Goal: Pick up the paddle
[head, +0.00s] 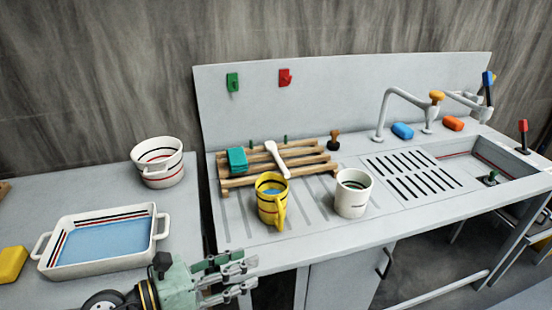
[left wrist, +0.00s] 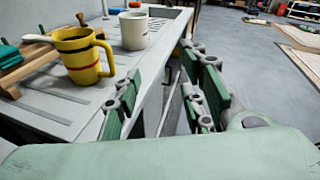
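A white long-handled piece, which looks like the paddle (head: 276,157), lies across the slatted wooden rack (head: 318,158) on the sink unit. In the left wrist view the rack (left wrist: 30,64) is partly cut off at the left edge, and the yellow mug stands in front of it. My left gripper (head: 250,273) is open and empty at the front edge of the sink unit, nearer to me than the rack and mugs. Its spread fingers also show in the left wrist view (left wrist: 168,100), with nothing between them. My right gripper is not in view.
A yellow mug (head: 267,207) and a white mug (head: 352,198) stand in front of the rack. A teal block (head: 237,160) lies on the rack, with a brown stamp-like piece (head: 334,140) behind. A white baking dish (head: 100,262) and bowls (head: 158,172) stand left.

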